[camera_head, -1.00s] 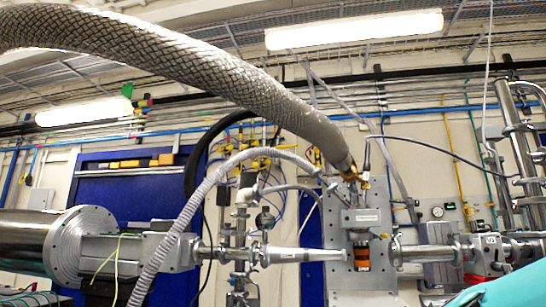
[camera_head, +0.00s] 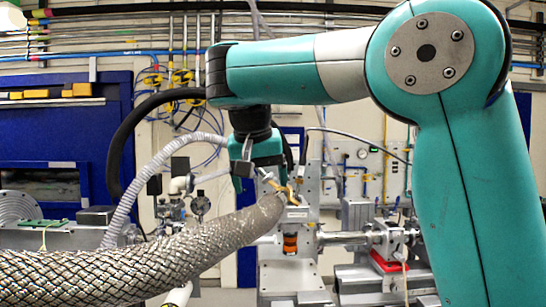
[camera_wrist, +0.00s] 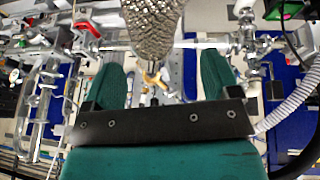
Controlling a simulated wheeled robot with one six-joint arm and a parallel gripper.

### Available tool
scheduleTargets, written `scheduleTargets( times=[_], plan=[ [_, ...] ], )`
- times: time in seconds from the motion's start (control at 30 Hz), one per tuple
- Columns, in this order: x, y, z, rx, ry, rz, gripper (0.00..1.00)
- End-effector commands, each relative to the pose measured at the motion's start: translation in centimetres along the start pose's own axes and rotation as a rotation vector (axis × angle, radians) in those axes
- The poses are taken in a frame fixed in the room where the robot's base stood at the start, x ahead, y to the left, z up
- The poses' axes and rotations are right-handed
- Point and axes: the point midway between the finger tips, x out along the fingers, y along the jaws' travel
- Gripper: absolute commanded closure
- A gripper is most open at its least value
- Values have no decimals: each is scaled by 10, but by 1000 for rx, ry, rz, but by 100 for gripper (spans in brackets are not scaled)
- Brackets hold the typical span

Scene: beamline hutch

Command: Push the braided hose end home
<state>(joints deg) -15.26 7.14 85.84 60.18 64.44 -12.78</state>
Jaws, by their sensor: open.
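The braided hose (camera_head: 130,265) sweeps from the lower left to a brass-coloured end fitting (camera_head: 291,193) at the grey upright metal assembly (camera_head: 305,217). Whether the end is fully seated cannot be told. My gripper (camera_head: 266,166) points down, just above and left of the hose end. In the wrist view my gripper (camera_wrist: 161,66) is open, with its two teal fingers wide apart. The hose (camera_wrist: 153,28) and its brass fitting (camera_wrist: 155,79) show between the fingers, with no clear contact. The seat under the fitting is hidden.
A grey corrugated hose (camera_head: 124,187) and a black hose (camera_head: 122,138) curve close to the left of my gripper. An orange-banded part (camera_head: 290,243) sits below the fitting. Beamline pipework (camera_head: 345,237) extends right. Blue panels (camera_head: 60,130) stand behind.

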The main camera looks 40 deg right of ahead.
Motion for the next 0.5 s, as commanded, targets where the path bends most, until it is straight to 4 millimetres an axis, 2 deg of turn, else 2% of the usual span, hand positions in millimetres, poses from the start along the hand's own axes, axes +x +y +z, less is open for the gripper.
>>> scheduleTargets(
  times=[0.03,0.1,0.2,0.37,0.5],
  plan=[
    [-34,6,-17,57,-5,5,18],
    [-53,11,-27,132,-12,9,18],
    [-71,15,-34,208,-23,10,18],
    [-75,17,-36,263,-31,10,18],
    [-56,17,-34,270,-32,11,18]
  ],
)
